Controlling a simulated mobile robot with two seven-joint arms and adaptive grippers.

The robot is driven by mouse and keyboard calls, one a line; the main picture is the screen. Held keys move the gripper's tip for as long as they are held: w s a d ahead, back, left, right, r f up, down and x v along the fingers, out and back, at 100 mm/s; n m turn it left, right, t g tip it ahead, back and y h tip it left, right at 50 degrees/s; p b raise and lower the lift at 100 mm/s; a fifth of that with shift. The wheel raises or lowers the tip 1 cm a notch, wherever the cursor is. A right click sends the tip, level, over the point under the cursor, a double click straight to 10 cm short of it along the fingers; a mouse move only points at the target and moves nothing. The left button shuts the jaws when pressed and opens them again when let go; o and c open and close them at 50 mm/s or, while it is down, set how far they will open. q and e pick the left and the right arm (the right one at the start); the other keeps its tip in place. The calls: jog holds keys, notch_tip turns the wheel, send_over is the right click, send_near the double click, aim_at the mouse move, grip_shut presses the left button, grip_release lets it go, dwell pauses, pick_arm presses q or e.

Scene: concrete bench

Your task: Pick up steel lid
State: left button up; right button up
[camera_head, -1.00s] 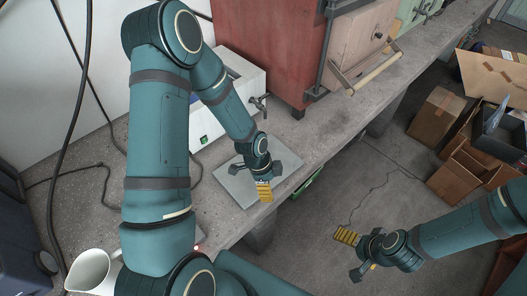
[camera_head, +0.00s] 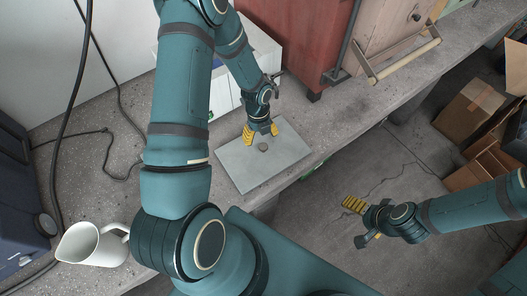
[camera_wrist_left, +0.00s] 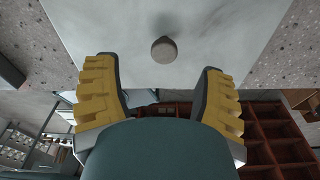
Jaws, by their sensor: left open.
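The steel lid (camera_head: 240,166) is a flat, pale grey rectangular plate lying on the concrete bench. A small round knob (camera_head: 263,147) stands near its middle. In the left wrist view the lid (camera_wrist_left: 105,35) fills the upper middle, with the knob (camera_wrist_left: 164,49) ahead of the fingertips and between their lines. My left gripper (camera_head: 262,134) is open and empty over the lid's back part, with its yellow-padded fingers on the far side of the knob. It also shows in the left wrist view (camera_wrist_left: 158,85). My right gripper (camera_head: 358,222) is open and empty over the floor, away from the bench.
A white appliance (camera_head: 262,48) stands behind the lid, partly hidden by my left arm. A white jug (camera_head: 92,245) is at the bench's left front. A red cabinet (camera_head: 300,35) stands at the back. Cardboard boxes (camera_head: 468,108) are on the floor at right.

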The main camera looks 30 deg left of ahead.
aim_at(263, 146)
pick_arm(q)
jog(key=shift+d+f+b, duration=0.1)
jog(key=shift+d+f, duration=0.1)
jog(key=shift+f, duration=0.85)
jog(key=shift+d+f+b, duration=0.1)
jog(key=shift+d+f, duration=0.1)
jog(key=shift+f, duration=0.9)
jog(key=shift+d+f+b, duration=0.1)
jog(key=shift+d+f, duration=0.1)
jog(key=shift+f, duration=0.85)
grip_shut()
